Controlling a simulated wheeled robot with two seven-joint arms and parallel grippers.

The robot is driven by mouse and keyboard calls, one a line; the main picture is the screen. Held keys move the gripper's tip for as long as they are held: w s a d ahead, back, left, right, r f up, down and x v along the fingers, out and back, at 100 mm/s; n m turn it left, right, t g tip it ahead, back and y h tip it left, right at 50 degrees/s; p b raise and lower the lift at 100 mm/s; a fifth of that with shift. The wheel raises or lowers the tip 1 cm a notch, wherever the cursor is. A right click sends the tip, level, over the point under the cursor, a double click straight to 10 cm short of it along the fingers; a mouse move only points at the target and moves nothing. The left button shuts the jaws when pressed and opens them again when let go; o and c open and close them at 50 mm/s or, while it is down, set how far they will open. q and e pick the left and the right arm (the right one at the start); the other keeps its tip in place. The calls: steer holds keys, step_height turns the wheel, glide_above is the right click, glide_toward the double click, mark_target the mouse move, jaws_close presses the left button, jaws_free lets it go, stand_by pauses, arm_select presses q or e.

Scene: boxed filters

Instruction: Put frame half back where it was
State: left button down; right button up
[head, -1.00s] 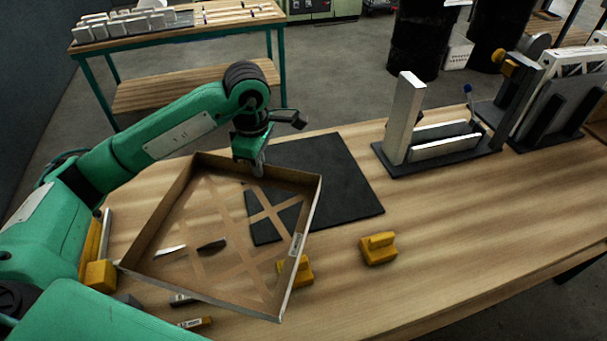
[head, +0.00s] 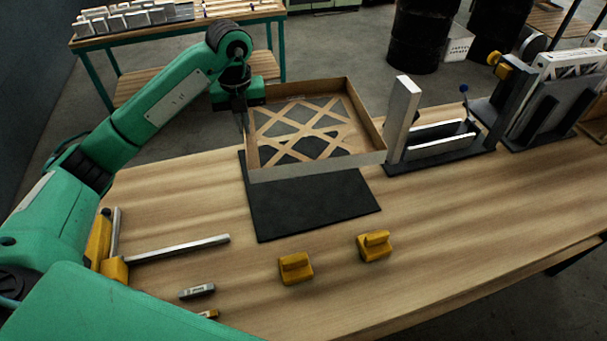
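The frame half (head: 318,167) is a shallow brown square frame with a lattice of crossing strips and open gaps. It is in the air over the far part of the black mat (head: 312,205), close to the rack on its right. My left gripper (head: 244,122) is at the frame half's left wall and appears shut on it; the fingertips are partly hidden there. My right gripper is not in view.
A dark rack with an upright pale block (head: 403,118) stands to the right. Two yellow blocks (head: 296,268) (head: 375,246) sit in front of the mat. A yellow fixture with a metal bar (head: 180,249) lies left.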

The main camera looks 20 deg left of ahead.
arm_select(q)
steer(key=shift+w+a+r+n, duration=0.1)
steer(key=shift+r+n, duration=0.05)
steer(key=shift+n, duration=0.15)
step_height(320, 180, down, 16)
steer(key=p, duration=0.4)
steer(key=shift+r, duration=0.1)
step_height(320, 180, down, 4)
steer(key=shift+r+p, duration=0.25)
steer(key=shift+p, duration=0.6)
steer(key=shift+f, duration=0.3)
